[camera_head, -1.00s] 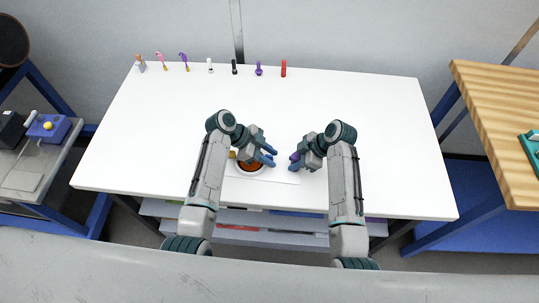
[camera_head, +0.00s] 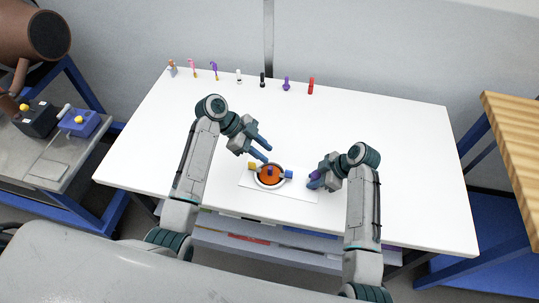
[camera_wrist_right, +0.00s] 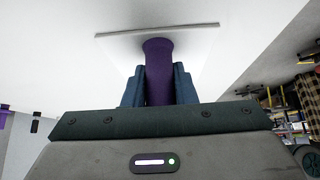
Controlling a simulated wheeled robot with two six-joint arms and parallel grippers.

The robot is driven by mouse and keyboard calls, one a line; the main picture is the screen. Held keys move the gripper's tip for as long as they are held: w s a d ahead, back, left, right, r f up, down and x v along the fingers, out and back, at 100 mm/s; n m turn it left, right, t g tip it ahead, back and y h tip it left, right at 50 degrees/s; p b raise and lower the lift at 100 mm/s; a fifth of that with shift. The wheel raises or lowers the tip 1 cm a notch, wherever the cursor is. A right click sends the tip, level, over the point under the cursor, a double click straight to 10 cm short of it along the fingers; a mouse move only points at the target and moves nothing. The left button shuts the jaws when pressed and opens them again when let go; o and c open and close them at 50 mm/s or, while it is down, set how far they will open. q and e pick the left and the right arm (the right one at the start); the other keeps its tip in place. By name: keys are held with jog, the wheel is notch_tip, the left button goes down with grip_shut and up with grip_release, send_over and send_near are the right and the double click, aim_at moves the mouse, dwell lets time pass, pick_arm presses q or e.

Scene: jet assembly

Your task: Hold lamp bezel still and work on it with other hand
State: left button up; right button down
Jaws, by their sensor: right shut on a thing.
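The lamp bezel (camera_head: 258,183), a white ring with an orange middle, lies on a thin white sheet at the front of the table. Yellow and blue blocks sit at its sides, and a small blue piece shows over the orange. My left gripper (camera_head: 262,151) is open and empty, just beyond the bezel's upper left, apart from it. My right gripper (camera_head: 314,182) is to the right of the bezel, apart from it. It is shut on a purple tool (camera_wrist_right: 158,72), whose flared end points away from the wrist in the right wrist view. The bezel is not visible there.
Several small tools stand along the table's back edge, among them a red one (camera_head: 311,86) and a purple one (camera_head: 286,84). The white table (camera_head: 400,140) is clear at right. A side bench (camera_head: 60,160) with a blue box stands left, a wooden bench (camera_head: 515,130) right.

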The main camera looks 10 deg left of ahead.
dwell(0.3)
jog(key=c, duration=1.1)
grip_release()
jog(key=shift+w+f, duration=0.1)
